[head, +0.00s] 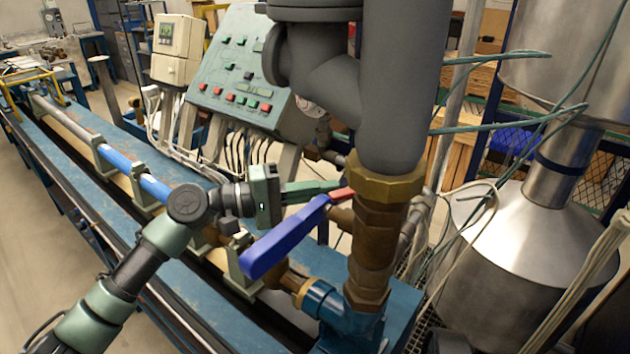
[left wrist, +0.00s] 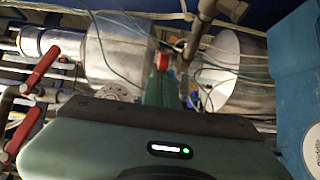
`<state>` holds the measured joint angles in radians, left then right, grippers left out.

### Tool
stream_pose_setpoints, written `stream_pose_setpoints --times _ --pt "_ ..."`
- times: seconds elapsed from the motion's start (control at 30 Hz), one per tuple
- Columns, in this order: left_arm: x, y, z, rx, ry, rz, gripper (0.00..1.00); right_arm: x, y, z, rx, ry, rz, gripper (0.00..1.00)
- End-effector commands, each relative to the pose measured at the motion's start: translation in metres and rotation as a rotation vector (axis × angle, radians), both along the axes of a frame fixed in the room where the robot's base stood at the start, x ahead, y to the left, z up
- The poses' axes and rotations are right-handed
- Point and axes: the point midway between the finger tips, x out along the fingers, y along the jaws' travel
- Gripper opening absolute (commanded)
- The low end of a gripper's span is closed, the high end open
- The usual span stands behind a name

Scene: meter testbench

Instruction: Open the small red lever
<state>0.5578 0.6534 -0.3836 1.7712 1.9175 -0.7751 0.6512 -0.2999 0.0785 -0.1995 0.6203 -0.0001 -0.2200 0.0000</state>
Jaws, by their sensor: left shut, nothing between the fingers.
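The small red lever (head: 342,194) shows at the brass and brown pipe fitting, just beside the hub of the long blue lever (head: 285,238). My left gripper (head: 332,186) reaches in from the left with its green fingers shut and empty. Its tips are at or very near the red lever; I cannot tell if they touch. In the left wrist view, a small red piece (left wrist: 162,60) shows just beyond the closed fingertips (left wrist: 162,78), and the fingers partly hide it. My right gripper is not in view.
A thick grey vertical pipe (head: 392,90) stands above the brass fitting (head: 385,188). A control panel (head: 235,70) with coloured buttons is behind my left gripper. A metal tank (head: 520,240) is at the right. Two larger red handles (left wrist: 40,68) (left wrist: 22,130) show in the left wrist view.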

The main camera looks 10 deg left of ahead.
Motion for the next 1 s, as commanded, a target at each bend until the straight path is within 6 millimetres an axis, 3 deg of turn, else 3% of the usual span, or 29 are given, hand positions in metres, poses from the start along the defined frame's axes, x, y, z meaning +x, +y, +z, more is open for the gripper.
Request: stream_pose_setpoints --times 0.3,1.0 --pt "-0.015 -0.012 0.0 0.001 0.004 0.056 0.0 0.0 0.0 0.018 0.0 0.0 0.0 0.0" --pt "-0.036 -0.026 -0.002 0.002 0.005 0.048 0.0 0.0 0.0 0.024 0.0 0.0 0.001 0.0"
